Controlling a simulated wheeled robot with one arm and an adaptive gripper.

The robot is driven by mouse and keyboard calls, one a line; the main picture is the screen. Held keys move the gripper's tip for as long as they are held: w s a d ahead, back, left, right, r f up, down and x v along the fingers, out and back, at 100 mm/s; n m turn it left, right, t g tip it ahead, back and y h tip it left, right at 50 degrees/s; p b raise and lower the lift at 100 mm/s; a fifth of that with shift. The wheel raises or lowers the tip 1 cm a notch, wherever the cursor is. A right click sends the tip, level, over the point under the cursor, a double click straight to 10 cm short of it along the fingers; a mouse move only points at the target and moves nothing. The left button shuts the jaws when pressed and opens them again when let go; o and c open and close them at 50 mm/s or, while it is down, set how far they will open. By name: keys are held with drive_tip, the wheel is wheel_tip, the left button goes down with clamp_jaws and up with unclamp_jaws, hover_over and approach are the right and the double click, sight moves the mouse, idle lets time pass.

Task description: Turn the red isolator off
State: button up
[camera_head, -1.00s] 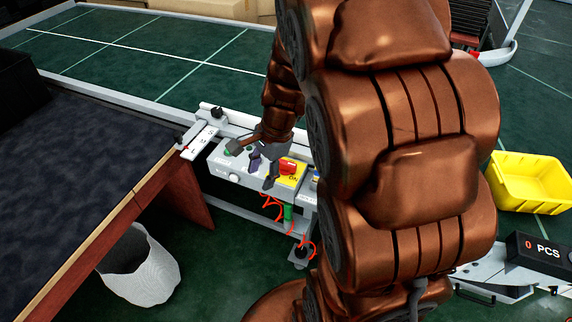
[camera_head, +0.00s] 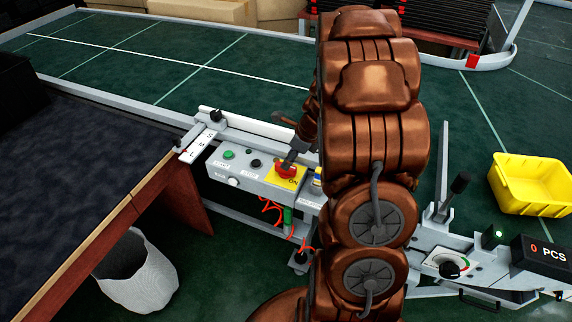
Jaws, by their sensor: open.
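The red isolator (camera_head: 286,171) is a red knob on a yellow plate (camera_head: 279,181) with the word ON beside it. It sits at the right part of a grey control box (camera_head: 243,176) below the conveyor's edge. My gripper (camera_head: 290,159) is at the isolator's upper side, its dark fingers pointing down at the knob. It is open. Part of the gripper and wrist is hidden behind my brown arm. I cannot tell whether the fingers touch the knob or which way the knob is turned.
A green button (camera_head: 228,155) and a black button (camera_head: 255,163) are on the box left of the isolator. A dark desk (camera_head: 80,165) stands at the left, with a white bin (camera_head: 140,275) below. A yellow crate (camera_head: 530,187) and a counter reading 0 PCS (camera_head: 540,254) are at the right.

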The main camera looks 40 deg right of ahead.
drive_tip(key=shift+x, duration=2.2)
drive_tip(key=shift+c, duration=0.4)
drive_tip(key=shift+d, duration=0.1)
clamp_jaws()
